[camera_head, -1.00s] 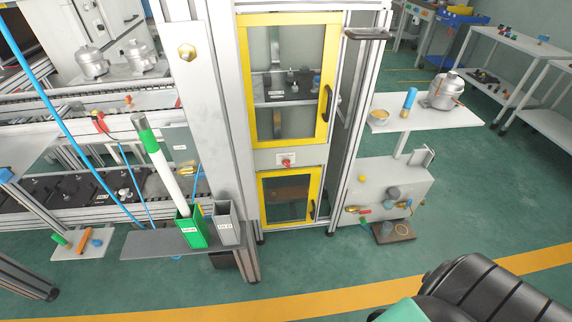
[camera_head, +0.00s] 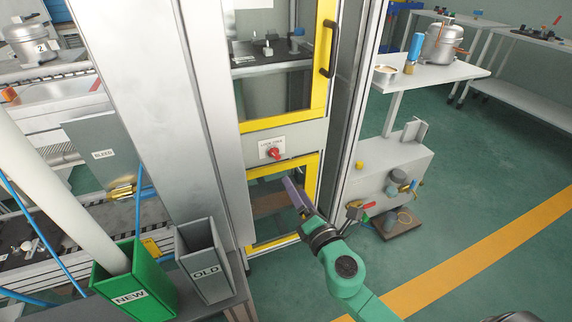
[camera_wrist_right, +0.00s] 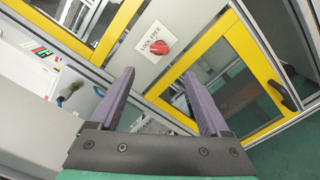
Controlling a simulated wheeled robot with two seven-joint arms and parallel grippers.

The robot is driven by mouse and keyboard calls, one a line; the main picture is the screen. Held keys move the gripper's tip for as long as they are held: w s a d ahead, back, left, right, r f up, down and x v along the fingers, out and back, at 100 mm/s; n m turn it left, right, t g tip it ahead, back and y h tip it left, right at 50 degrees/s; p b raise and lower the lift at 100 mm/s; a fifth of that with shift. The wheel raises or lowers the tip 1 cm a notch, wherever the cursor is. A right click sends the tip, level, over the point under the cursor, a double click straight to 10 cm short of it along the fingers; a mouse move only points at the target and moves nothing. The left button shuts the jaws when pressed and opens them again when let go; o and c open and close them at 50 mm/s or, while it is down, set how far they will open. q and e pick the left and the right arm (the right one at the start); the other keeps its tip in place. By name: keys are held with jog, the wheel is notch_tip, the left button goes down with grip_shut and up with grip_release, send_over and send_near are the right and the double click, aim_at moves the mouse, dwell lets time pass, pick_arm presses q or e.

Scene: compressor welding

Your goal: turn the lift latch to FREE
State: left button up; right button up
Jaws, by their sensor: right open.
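The lift latch (camera_head: 275,153) is a small red knob on the grey panel between the upper and lower yellow-framed doors. A white label (camera_head: 271,143) sits just above it; the wrist view shows words that look like LOCK and FREE. The red knob also shows in the right wrist view (camera_wrist_right: 158,46), ahead of the fingertips. Which way it points is too small to tell. My right gripper (camera_head: 290,188) is open and empty, below and slightly right of the knob, in front of the lower door. Its purple fingers (camera_wrist_right: 160,75) stand apart and do not touch the knob. My left gripper is not in view.
The upper yellow door (camera_head: 322,75) has a dark handle at its right. The lower yellow door (camera_head: 310,180) is close to my gripper. A green NEW bin (camera_head: 135,292) and a grey OLD bin (camera_head: 205,260) stand at left. A valve box (camera_head: 385,170) is at right.

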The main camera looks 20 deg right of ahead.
send_near(276, 156)
jog(key=w, duration=0.8)
jog(key=shift+w+a, duration=0.25)
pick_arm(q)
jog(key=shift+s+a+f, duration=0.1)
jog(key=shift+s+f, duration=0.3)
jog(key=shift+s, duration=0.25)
pick_arm(e)
grip_shut()
